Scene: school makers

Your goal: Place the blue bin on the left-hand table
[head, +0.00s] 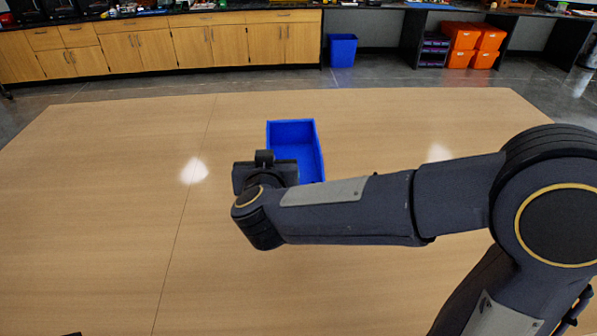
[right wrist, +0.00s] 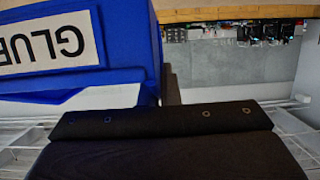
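The open-topped blue bin (head: 310,148) is at the middle of the large wooden table (head: 120,210). My right arm reaches in from the right and hides its near left part. My right gripper (head: 265,160) is at the bin's left side. In the right wrist view the bin (right wrist: 120,25) fills the upper left, with an upside-down GLUE label. One dark finger (right wrist: 172,88) lies close along the bin's wall, near the gripper's middle; the other finger is hidden. The gripper looks shut on that wall. I cannot tell whether the bin touches the table. My left gripper is not clearly seen.
The tabletop around the bin is clear. Wooden cabinets (head: 140,47) with a cluttered dark counter line the back. Another blue bin (head: 342,50) stands on the floor there, left of stacked orange bins (head: 463,40). A tiny dark part shows at the bottom left edge.

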